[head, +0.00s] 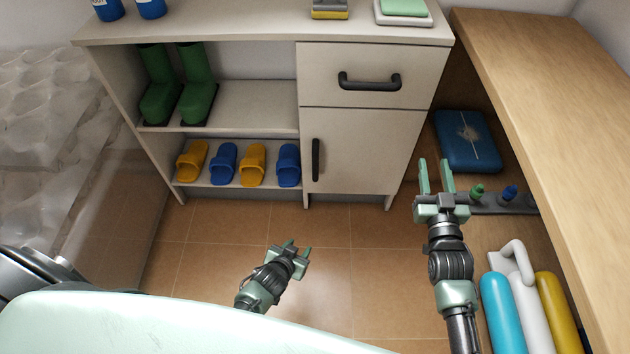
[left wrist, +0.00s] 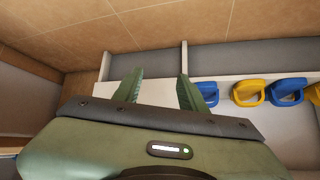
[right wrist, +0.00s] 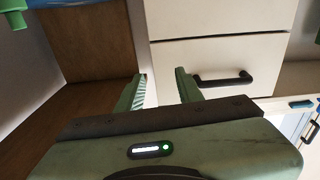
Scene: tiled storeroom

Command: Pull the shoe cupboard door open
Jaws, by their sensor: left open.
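The pale shoe cupboard (head: 262,34) stands against the back wall. Its door (head: 370,150) is closed, at lower right under a drawer (head: 425,75). The door's upright dark handle (head: 316,160) is near its left edge. My left gripper (head: 298,248) is open and empty, low in front of the cupboard and apart from the handle. The left wrist view shows its spread fingers (left wrist: 158,90) before the cupboard's lower part. My right gripper (head: 433,175) is open and empty, right of the door. In the right wrist view its fingers (right wrist: 160,88) are apart, with the drawer handle (right wrist: 222,80) beyond.
Green boots (head: 198,100) and yellow and blue slippers (head: 253,163) fill the open shelves. Tiled floor in front of the cupboard is clear.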

